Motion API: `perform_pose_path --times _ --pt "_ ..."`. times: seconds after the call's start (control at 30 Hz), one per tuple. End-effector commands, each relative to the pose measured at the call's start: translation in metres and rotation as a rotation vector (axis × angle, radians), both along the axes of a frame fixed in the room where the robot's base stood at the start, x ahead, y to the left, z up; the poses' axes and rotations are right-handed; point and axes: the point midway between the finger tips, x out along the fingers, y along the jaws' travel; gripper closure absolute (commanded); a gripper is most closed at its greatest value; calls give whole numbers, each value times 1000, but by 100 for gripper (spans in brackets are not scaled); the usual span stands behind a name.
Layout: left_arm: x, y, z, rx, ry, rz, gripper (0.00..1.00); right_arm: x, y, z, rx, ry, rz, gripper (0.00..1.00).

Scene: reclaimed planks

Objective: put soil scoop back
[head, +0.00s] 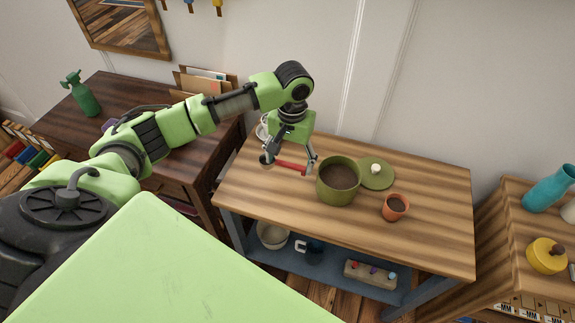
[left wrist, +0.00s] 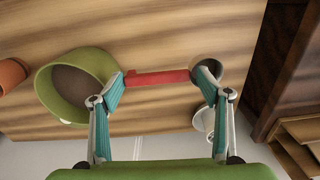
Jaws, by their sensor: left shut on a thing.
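The soil scoop has a red handle (head: 291,167) and a dark, rounded head. In the left wrist view the red handle (left wrist: 158,78) runs between my two fingertips, and the head is partly hidden by the finger on the right. My left gripper (head: 289,165) is shut on the scoop over the plank table, left of the green pot. I cannot tell whether the scoop touches the tabletop. The olive-green pot (head: 338,196) is open and holds dark soil; it also shows in the left wrist view (left wrist: 50,98). My right gripper is not in view.
A green lid (head: 376,173) with a pale knob and a terracotta pot (head: 396,208) stand right of the green pot. White crockery (left wrist: 203,120) is close behind my gripper. The lower shelf holds a bowl (head: 272,236), dark mug and peg block (head: 370,274). The table's front is clear.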

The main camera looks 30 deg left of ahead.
Motion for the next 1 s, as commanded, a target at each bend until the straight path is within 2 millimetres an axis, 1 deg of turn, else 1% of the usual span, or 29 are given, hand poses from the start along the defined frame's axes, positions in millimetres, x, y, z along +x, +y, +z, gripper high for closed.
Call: perform_pose_path --times 0.03,0.1,0.37,0.5,0.6,0.97,1.0 --pt "4 4 -7 1 1 2 52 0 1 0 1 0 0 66" --pt "9 7 -13 0 -1 2 52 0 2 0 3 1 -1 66" --pt "17 15 -27 0 0 1 52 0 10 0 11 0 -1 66" --pt "16 14 -47 0 1 -1 52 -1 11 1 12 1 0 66" --pt "17 15 -56 0 -2 0 52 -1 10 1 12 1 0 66" --pt "16 14 -59 -1 -1 -1 52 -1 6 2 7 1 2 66" --pt "16 14 -59 -1 -2 -1 20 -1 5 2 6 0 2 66"
